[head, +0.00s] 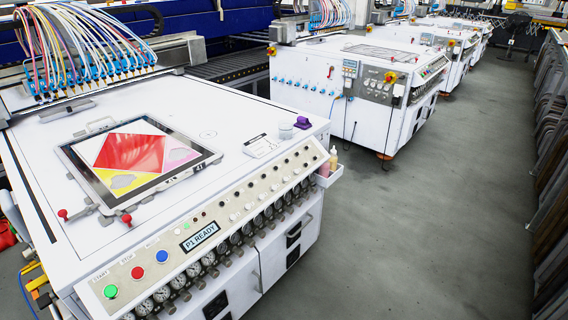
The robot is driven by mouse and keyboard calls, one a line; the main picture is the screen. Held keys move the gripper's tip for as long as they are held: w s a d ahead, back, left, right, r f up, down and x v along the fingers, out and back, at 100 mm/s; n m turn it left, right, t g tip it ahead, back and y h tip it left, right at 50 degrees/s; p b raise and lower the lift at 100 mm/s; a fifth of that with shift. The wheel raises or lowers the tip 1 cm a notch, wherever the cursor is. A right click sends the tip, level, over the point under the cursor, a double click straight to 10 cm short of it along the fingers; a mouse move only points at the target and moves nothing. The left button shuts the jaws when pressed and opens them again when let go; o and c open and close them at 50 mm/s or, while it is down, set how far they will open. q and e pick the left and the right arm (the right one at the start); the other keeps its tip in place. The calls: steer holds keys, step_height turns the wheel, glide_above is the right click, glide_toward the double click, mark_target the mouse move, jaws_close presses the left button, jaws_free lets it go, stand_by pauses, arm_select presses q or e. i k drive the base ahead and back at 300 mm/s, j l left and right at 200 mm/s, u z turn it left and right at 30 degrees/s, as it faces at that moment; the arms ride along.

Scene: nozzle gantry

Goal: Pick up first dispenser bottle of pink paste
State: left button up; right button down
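A small pink bottle (324,170) stands in a white side holder (330,180) at the right front corner of the nearest machine. A yellowish bottle with a pale tip (333,158) stands beside it in the same holder. Both bottles look upright but are small, and their lower parts are hidden by the holder wall. Neither of my grippers shows in the head view.
The nearest white machine (240,115) carries a framed red, pink, white and yellow print (135,158), a purple item (302,122) and a small grey-white tub (286,131). More machines stand behind. Grey floor (430,220) is open to the right, with racks (550,120) beyond.

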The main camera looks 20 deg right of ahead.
mark_target(324, 172)
steer(key=i+l+u, duration=0.2)
steer(key=l, duration=0.4)
steer(key=i+l+u, duration=0.25)
steer(key=l, duration=0.35)
steer(key=l+u, duration=0.2)
steer(key=l, duration=0.45)
steer(key=l+u, duration=0.2)
steer(key=l, duration=0.45)
steer(key=i, duration=0.05)
